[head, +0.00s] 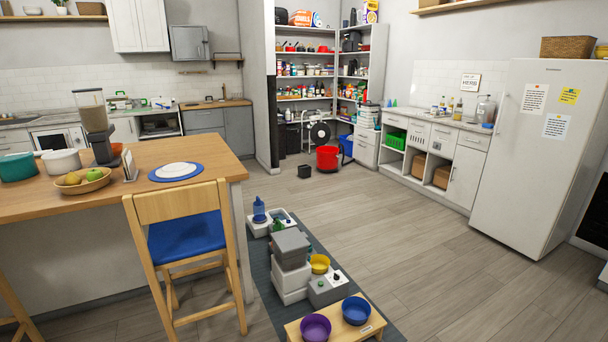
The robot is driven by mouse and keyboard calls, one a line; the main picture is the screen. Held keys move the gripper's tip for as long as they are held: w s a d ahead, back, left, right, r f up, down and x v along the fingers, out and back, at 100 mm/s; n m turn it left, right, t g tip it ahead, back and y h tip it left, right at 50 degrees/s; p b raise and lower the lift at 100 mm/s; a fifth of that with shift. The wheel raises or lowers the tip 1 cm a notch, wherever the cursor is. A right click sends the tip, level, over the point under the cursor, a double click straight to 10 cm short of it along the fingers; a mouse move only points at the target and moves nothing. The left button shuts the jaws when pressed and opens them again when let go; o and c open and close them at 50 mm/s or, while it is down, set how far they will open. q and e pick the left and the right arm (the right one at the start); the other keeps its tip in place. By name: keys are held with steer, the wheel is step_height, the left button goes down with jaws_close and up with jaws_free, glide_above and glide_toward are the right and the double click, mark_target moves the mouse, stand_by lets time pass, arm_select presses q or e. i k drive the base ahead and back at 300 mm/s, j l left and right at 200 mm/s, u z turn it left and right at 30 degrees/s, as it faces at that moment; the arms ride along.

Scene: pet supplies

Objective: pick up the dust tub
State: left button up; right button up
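I cannot tell for certain which thing is the dust tub. A white unit with a grey box-shaped top (291,249) stands on the dark mat (258,268) on the floor, right of the chair. A lower grey-white unit (328,290) with a dark knob on top stands at its right. A yellow bowl (320,263) sits just behind that lower unit. A small black bin (304,171) stands on the floor farther back. Neither of my grippers is in view.
A wooden chair (195,240) with a blue seat stands by the table (30,207). A low wooden stand (370,329) with a purple bowl (315,327) and a blue bowl (356,310) is in front. A red bucket (327,158) stands behind. Floor (420,260) on the right is clear.

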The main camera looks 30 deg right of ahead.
mark_target(305, 172)
steer(key=i+l+z, duration=0.2)
steer(key=l+z, duration=0.3)
steer(key=i+l+z, duration=0.25)
steer(key=z, duration=0.2)
steer(key=i+l+z, duration=0.3)
steer(key=z, duration=0.2)
steer(key=i+l+z, duration=0.15)
steer(key=i+z, duration=0.2)
steer(key=z, duration=0.15)
steer(key=i+z, duration=0.35)
steer(key=z, duration=0.15)
steer(key=i+z, duration=0.5)
steer(key=i, duration=0.75)
steer(key=i+j+u, duration=0.1)
steer(key=i+u, duration=0.65)
steer(key=u, duration=0.15)
steer(key=i+l+u, duration=0.2)
steer(key=i+u, duration=0.2)
steer(key=i+j+u, duration=0.2)
steer(key=i+u, duration=0.25)
steer(key=i+j+u, duration=0.1)
steer(key=i+u, duration=0.15)
steer(key=u, duration=0.2)
steer(key=i+u, duration=0.65)
steer(key=i, duration=1.55)
steer(key=i+z, duration=0.1)
steer(key=i, duration=0.95)
steer(key=i+j+z, duration=0.1)
steer(key=i, duration=0.95)
